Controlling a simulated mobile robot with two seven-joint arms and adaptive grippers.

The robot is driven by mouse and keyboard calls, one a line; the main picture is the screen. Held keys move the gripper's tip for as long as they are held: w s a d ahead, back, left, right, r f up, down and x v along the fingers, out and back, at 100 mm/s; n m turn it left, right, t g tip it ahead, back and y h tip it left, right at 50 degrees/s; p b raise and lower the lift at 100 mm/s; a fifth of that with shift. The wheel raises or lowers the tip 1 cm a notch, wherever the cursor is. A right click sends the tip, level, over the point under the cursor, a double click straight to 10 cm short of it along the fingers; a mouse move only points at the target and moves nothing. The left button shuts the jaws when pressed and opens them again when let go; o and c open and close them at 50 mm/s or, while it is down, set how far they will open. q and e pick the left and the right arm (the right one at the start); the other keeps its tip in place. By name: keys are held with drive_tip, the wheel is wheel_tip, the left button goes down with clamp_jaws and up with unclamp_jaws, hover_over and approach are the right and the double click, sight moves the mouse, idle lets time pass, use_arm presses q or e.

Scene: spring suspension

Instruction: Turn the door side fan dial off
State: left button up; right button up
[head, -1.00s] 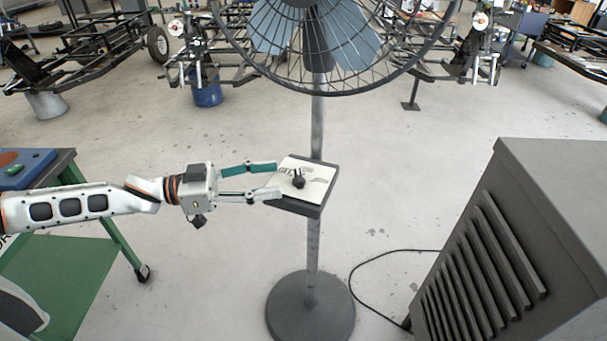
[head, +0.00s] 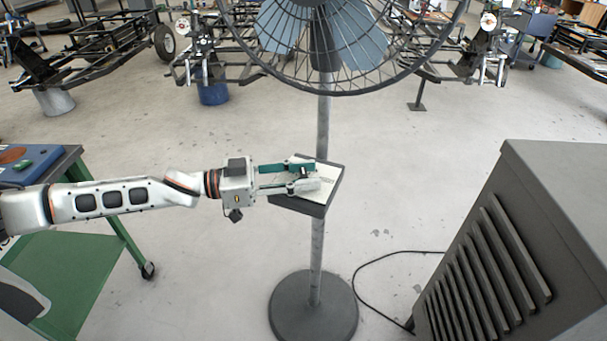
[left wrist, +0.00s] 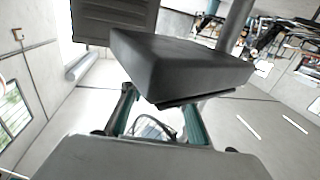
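The fan's control box (head: 312,209) is a dark tilted box with a pale top panel, fixed to the fan's grey pole (head: 317,255). My left gripper (head: 312,176) reaches over the panel from the left, its two fingers apart on either side of the dial's place. The dial is mostly hidden by the fingers, so its setting and whether they touch it cannot be told. In the left wrist view the dark box (left wrist: 180,65) fills the upper middle and hides the fingertips of my left gripper. My right gripper is not in view.
The caged fan (head: 330,40) stands above the box, on a round base (head: 313,307). A grey louvred cabinet (head: 540,190) stands at right, with a black cable (head: 375,262) on the floor. A green cart (head: 60,262) stands at left. Vehicle frames are behind.

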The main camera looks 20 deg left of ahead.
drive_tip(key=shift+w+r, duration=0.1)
use_arm(q)
drive_tip(key=shift+s+r+n+t+y+p, duration=0.15)
drive_tip(key=shift+n+t+y+p, duration=0.3)
drive_tip(key=shift+t+p, duration=0.35)
drive_tip(key=n+t+y+p, duration=0.1)
drive_tip(key=n+t+p, duration=0.1)
drive_tip(key=p, duration=0.1)
drive_tip(key=shift+d+y, duration=0.1)
drive_tip(key=shift+y, duration=0.15)
drive_tip(key=shift+n+t+y+p, duration=0.4)
drive_tip(key=shift+n+t+p, duration=0.1)
drive_tip(key=shift+p, duration=0.35)
drive_tip(key=shift+n+t+y+p, duration=1.05)
drive_tip(key=shift+y+p, duration=0.35)
drive_tip(key=shift+p, duration=0.6)
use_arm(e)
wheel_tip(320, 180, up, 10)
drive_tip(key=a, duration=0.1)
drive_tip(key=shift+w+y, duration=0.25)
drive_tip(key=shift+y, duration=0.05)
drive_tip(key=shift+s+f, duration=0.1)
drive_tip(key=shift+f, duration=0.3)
use_arm(q)
drive_tip(key=o, duration=1.1)
drive_tip(key=shift+o, duration=0.2)
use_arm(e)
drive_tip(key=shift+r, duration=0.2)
